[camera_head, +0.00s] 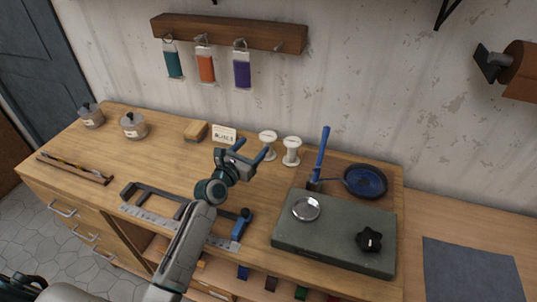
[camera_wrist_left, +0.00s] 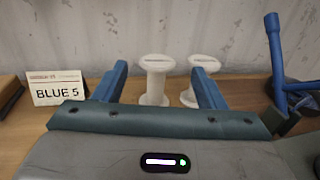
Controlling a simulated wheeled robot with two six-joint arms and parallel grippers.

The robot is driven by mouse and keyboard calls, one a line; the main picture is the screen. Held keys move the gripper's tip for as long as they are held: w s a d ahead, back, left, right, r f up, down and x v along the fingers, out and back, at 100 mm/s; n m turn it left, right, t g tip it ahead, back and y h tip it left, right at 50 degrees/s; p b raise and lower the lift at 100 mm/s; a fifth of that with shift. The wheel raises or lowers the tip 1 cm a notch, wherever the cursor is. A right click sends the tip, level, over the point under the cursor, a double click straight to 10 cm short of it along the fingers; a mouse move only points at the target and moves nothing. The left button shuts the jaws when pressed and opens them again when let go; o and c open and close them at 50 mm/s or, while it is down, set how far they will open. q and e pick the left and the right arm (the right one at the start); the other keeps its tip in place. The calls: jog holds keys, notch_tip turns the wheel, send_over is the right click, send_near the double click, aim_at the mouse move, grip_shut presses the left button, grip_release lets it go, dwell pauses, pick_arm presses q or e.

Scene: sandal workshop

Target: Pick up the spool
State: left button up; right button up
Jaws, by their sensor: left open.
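Two white spools stand upright side by side near the back of the wooden bench, against the wall. The left spool (camera_head: 268,146) also shows in the left wrist view (camera_wrist_left: 155,82); the right spool (camera_head: 291,151) shows there too (camera_wrist_left: 191,97), partly hidden by a finger. My left gripper (camera_head: 252,151) is open and empty, pointing at the spools from the front. In the left wrist view the left spool appears between the two blue fingers, beyond them; I see no contact.
A small card (camera_wrist_left: 57,87) reading "BLUE 5" stands left of the spools, beside a wooden block (camera_head: 195,131). To the right are a blue-handled tool (camera_head: 321,155), a blue round pan (camera_head: 366,181) and a grey-green slab (camera_head: 330,238). A metal frame (camera_head: 150,214) lies in front.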

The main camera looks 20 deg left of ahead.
aim_at(268, 135)
pick_arm(q)
notch_tip(268, 135, down, 3)
jog(key=shift+r+b, duration=0.2)
jog(key=shift+b, duration=0.45)
jog(key=x, duration=0.6)
jog(key=shift+w+r, duration=0.1)
jog(key=shift+w, duration=0.05)
jog(key=x, duration=0.4)
jog(key=shift+w+d, duration=0.1)
jog(key=shift+w, duration=0.15)
jog(key=shift+s, duration=0.1)
pick_arm(e)
jog(key=f, duration=0.3)
jog(key=shift+w+d, duration=0.2)
jog(key=shift+w, duration=0.1)
pick_arm(q)
jog(key=c, duration=0.7)
pick_arm(e)
jog(key=shift+a, duration=0.15)
